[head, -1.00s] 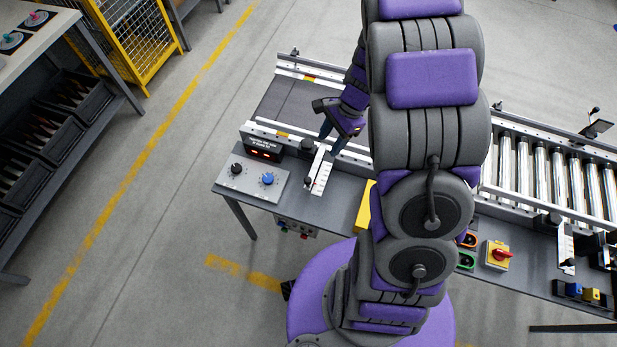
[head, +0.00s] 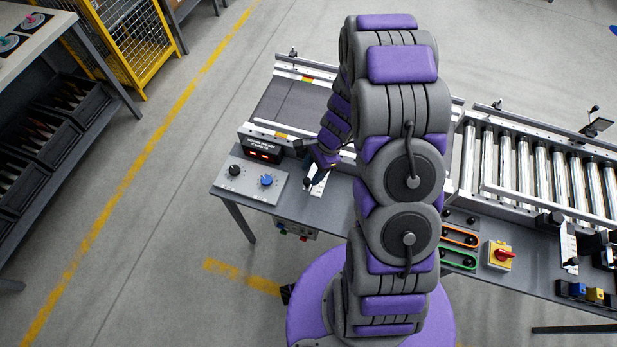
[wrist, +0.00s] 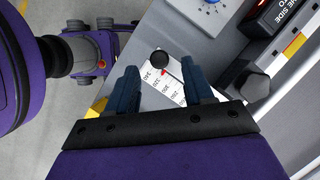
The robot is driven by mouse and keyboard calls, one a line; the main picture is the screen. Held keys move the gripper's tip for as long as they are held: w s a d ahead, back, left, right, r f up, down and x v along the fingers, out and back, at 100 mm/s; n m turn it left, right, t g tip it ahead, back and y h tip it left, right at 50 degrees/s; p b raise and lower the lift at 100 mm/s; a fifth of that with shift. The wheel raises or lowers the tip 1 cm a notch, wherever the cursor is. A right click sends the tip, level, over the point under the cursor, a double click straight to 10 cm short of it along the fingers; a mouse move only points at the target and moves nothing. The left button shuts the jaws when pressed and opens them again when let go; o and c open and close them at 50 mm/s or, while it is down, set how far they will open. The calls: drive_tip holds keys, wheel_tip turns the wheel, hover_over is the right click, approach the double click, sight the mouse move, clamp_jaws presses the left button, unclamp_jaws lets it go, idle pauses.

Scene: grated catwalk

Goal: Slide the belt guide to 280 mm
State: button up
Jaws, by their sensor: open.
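The white guide scale (head: 316,186) lies on the grey bench panel beside the belt, partly hidden by my gripper. In the wrist view the scale (wrist: 163,93) shows between my fingers, with printed numbers and a red pointer mark (wrist: 166,73). The numbers are too small to read surely against the pointer. A black round knob (wrist: 159,60) stands at the scale's upper end, just past the gap between my fingertips. My gripper (wrist: 162,69) is open, its two blue fingers either side of the scale and apart from the knob. In the head view my gripper (head: 318,168) is over the scale.
A grey control box with a blue dial (head: 267,181) and a black display (head: 262,149) with red digits sit left of the scale. A black hexagonal knob (wrist: 251,85) is right of my fingers. A red switch (head: 503,255) and a roller conveyor (head: 530,170) are to the right.

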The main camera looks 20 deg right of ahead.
sight(307, 180)
drive_tip(key=shift+x, duration=1.85)
drive_tip(key=shift+c, duration=0.3)
clamp_jaws()
